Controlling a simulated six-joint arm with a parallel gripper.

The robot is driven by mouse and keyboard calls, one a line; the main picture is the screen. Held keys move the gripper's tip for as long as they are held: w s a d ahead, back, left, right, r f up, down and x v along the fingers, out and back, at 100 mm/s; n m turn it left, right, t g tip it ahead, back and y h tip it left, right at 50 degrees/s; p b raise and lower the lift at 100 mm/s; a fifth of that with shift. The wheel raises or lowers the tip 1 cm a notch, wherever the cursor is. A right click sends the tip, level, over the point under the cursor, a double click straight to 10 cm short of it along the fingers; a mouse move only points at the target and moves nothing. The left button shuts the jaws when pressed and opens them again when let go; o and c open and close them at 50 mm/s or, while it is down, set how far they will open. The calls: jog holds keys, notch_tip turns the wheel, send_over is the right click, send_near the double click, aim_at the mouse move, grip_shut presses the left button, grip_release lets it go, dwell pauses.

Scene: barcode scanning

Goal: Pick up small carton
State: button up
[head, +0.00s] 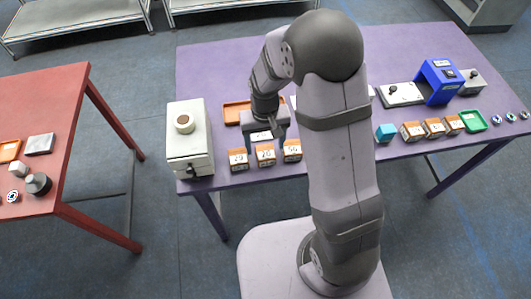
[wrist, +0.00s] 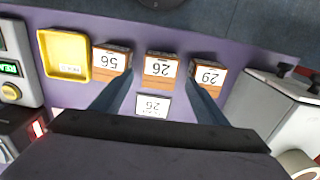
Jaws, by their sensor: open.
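Three small orange-brown cartons with white number labels stand in a row near the purple table's front edge: carton 29 (head: 238,159), carton 26 (head: 265,155) and carton 56 (head: 292,150). The wrist view shows them upside down, with carton 26 (wrist: 160,69) in the middle, carton 56 (wrist: 110,63) left and carton 29 (wrist: 207,76) right. My gripper (head: 275,130) is open and empty above the table, just behind the row. In the wrist view its fingers frame carton 26. A white ticket (wrist: 152,105) reading 26 lies between the fingers.
A white cabinet (head: 188,135) stands left of the cartons. A yellow tray (wrist: 66,55) is beside carton 56. An orange tray (head: 237,112) lies behind the row. More cartons (head: 433,128), a teal cube (head: 385,133) and a blue scanner arch (head: 440,80) are at right.

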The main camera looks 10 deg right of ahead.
aim_at(265, 150)
jog(key=shift+w+f+p, duration=0.1)
jog(key=shift+f+p, duration=0.4)
jog(key=shift+f, duration=1.45)
jog(key=c, duration=1.2)
